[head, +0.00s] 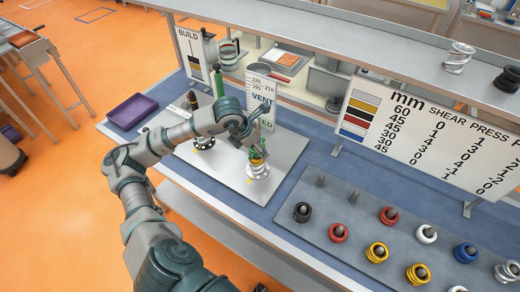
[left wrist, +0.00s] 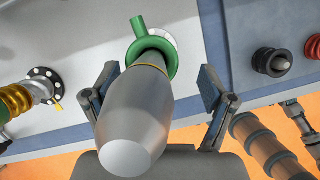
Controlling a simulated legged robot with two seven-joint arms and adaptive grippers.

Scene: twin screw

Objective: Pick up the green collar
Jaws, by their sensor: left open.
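The green collar (head: 257,154) sits on the right-hand of two fixtures on the light grey plate (head: 235,176). In the left wrist view the collar (left wrist: 152,55) is a ring with a short side handle, around a post with a rounded silver top (left wrist: 135,122). My left gripper (head: 254,126) is above this fixture. In the left wrist view my left gripper (left wrist: 160,90) is open, with one finger on each side of the post. I see no finger closed on the collar. My right gripper is not in view.
Another fixture (head: 204,142) stands left on the plate. A grey tray (head: 310,233) at right holds several black, red, white, yellow and blue springs. A purple bin (head: 132,110) is at left. A shelf and a printed sign (head: 425,128) stand behind.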

